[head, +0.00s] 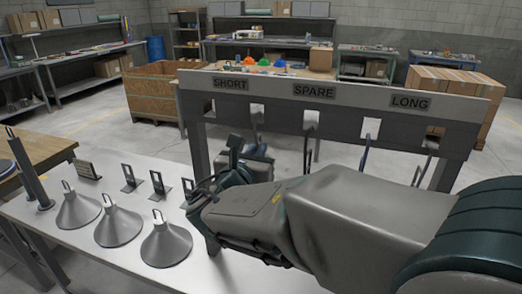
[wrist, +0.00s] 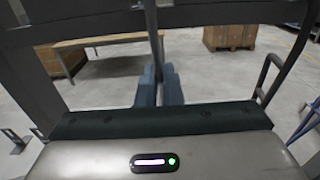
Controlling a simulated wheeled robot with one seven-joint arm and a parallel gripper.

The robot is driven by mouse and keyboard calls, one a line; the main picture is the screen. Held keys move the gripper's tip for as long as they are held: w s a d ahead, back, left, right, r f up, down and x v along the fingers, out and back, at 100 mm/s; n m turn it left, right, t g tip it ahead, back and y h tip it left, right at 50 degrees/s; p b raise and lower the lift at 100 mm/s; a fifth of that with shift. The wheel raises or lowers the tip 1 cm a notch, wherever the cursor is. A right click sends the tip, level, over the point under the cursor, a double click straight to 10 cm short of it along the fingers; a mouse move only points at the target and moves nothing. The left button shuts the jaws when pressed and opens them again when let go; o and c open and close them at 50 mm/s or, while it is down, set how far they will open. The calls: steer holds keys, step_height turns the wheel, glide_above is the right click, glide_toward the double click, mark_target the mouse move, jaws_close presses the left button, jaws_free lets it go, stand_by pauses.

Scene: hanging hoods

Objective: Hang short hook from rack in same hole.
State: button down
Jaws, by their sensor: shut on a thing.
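The rack (head: 340,124) is a grey frame with signs reading SHORT, SPARE and LONG above a row of square holes. In the wrist view, my gripper (wrist: 158,74) is shut on a thin dark upright rod, the short hook (wrist: 154,36), just below the rack's crossbar. In the head view, a thin dark stem, seemingly this hook, shows at the hole right of the SHORT sign (head: 231,84).
Other dark hooks (head: 306,152) hang under the SPARE and LONG holes. A white table (head: 125,220) at left holds several cone-shaped hoods (head: 166,243) and small slotted stands (head: 157,183). A wooden crate (head: 150,98) stands behind. Open floor lies beyond the rack.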

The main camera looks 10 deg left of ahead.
steer(key=shift+r+p, duration=0.3)
steer(key=shift+r, duration=0.2)
steer(key=shift+s, duration=0.1)
steer(key=shift+s+a, duration=0.15)
steer(key=shift+s, duration=1.6)
steer(key=s+p, duration=0.1)
steer(key=s, duration=0.9)
steer(key=shift+a+r, duration=0.2)
steer(key=shift+a, duration=0.15)
